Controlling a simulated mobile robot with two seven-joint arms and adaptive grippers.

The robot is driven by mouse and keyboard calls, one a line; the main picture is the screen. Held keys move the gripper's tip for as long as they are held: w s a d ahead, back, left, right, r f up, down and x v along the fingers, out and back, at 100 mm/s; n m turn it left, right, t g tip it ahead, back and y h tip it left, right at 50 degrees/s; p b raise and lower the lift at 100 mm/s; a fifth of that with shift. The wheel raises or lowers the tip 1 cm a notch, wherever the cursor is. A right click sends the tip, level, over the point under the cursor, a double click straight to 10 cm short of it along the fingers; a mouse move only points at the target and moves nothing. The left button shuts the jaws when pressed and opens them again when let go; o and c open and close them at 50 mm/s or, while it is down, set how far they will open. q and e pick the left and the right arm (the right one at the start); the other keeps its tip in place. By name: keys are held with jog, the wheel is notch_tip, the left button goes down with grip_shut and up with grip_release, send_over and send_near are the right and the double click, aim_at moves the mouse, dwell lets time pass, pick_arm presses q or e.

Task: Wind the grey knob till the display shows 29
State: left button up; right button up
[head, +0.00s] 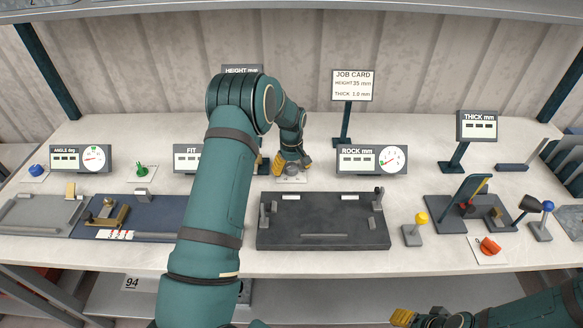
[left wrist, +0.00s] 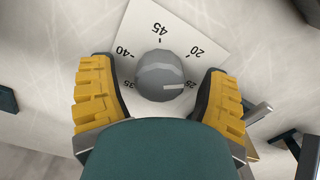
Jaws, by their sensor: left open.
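The grey knob (left wrist: 160,75) is a rounded grey dial on a white plate (left wrist: 150,32) printed with numbers including 45, 40, 35, 20 and 25. A pale mark on its lower right side points toward the 25. My left gripper (left wrist: 160,85) is open, its yellow fingers on either side of the knob with gaps showing. In the head view my left gripper (head: 292,164) is low over the plate (head: 290,180), hiding most of the knob. The HEIGHT mm display (head: 242,70) is mostly hidden behind my left arm; its reading is not visible. My right gripper (head: 418,318) is at the bottom edge, its opening unclear.
The job card (head: 352,85) reads height 35 mm, thick 1.0 mm. A dark fixture plate (head: 322,238) lies in front of the knob. The ROCK mm display (head: 371,160) stands to its right. A yellow-knobbed lever (head: 420,218) and a red knob (head: 489,246) are farther right.

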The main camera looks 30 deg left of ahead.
pick_arm(q)
jog(key=c, duration=1.2)
jog(key=m+b, duration=0.1)
jog(key=m, duration=0.2)
jog(key=shift+m, duration=0.4)
jog(key=m+b, duration=0.1)
jog(key=m, duration=0.3)
jog(key=shift+b, duration=0.3)
jog(key=m, duration=0.5)
jog(key=shift+b, duration=0.3)
jog(key=m, duration=0.4)
